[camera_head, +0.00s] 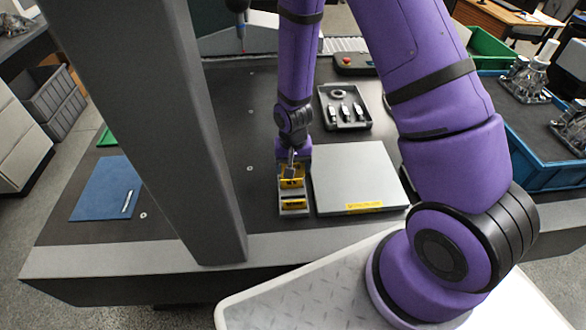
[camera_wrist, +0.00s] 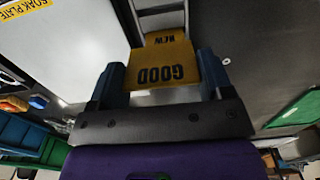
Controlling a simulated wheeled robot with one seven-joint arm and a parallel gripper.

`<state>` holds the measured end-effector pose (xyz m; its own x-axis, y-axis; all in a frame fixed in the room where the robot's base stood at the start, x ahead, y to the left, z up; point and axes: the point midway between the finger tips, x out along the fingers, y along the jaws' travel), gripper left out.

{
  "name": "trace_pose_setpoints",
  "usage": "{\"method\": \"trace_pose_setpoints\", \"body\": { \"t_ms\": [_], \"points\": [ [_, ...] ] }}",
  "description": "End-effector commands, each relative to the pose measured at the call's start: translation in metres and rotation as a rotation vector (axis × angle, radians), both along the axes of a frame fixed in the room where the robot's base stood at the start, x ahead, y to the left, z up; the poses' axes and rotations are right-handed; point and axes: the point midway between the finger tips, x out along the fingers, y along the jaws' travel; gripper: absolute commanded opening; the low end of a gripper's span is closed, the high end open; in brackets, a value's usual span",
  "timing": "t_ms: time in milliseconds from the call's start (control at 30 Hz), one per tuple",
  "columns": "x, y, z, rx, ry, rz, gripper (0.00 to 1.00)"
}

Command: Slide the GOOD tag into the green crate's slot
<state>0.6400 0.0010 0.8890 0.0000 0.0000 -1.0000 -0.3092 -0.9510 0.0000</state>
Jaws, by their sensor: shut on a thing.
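My gripper (camera_wrist: 160,74) is shut on the yellow GOOD tag (camera_wrist: 162,66), whose black lettering appears upside down in the wrist view. In the head view my gripper (camera_head: 291,164) is over the grey tag holder (camera_head: 295,213), with the GOOD tag (camera_head: 291,181) at its tips. I cannot tell whether the tag is clear of the holder. Another yellow tag (camera_wrist: 166,37), lettering partly covered, sits behind it in the holder. A green crate (camera_head: 489,46) stands at the upper right of the head view; its slot cannot be made out.
A pale plate (camera_head: 352,178) lies right of the holder, with a dark tray (camera_head: 345,122) of small parts behind it. A blue crate (camera_head: 545,175) with metal castings stands at right. A grey column rises left of the holder; a blue mat (camera_head: 105,190) lies beyond it.

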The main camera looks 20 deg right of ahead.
Motion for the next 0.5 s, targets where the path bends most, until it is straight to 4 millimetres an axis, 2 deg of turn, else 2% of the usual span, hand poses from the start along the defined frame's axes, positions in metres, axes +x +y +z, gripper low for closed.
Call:
{"method": "trace_pose_setpoints", "body": {
  "t_ms": [500],
  "points": [
    [0.0, 0.0, 0.024, 0.0, 0.0, 0.0, 0.51]
  ]
}}
